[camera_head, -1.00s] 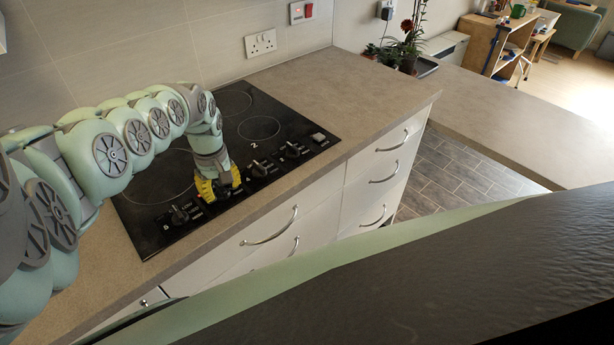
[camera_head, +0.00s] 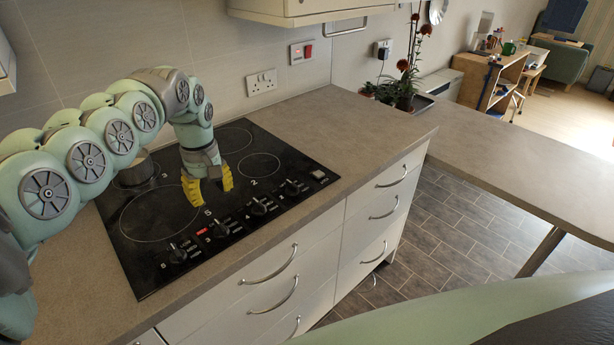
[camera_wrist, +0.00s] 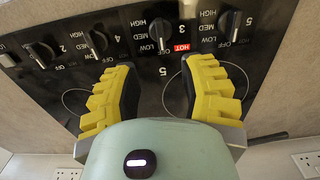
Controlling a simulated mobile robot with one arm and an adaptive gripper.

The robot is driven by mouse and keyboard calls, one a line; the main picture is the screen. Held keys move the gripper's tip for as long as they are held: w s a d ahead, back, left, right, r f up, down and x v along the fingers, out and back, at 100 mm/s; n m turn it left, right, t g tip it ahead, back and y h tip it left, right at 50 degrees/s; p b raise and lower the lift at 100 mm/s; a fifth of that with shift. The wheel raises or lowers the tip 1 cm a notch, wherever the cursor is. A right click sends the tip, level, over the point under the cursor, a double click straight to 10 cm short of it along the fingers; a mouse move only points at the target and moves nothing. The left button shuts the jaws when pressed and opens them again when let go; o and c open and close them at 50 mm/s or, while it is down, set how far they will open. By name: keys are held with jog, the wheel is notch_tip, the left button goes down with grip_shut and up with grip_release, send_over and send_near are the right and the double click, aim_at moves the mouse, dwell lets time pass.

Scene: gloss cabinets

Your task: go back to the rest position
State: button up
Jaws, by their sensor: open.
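My gripper (camera_head: 207,187) is open and empty, its two yellow fingers pointing down above the black cooktop (camera_head: 145,262). It hangs behind the row of black control knobs. In the wrist view the gripper (camera_wrist: 163,95) also shows, with its yellow fingers spread apart and nothing between them. A row of knobs, one of them a knob (camera_wrist: 160,32) at the middle, lies beyond the fingertips. A red HOT light (camera_wrist: 182,47) is lit beside the number 3.
A dark round pot (camera_head: 137,170) stands on the cooktop's left rear, partly behind my arm. A wall cabinet (camera_head: 300,8) hangs above the counter (camera_head: 375,125). White drawers (camera_head: 300,270) with handles lie below. A potted plant (camera_head: 403,90) stands at the back. The counter right of the cooktop is clear.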

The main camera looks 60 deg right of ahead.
jog(key=shift+r, duration=0.8)
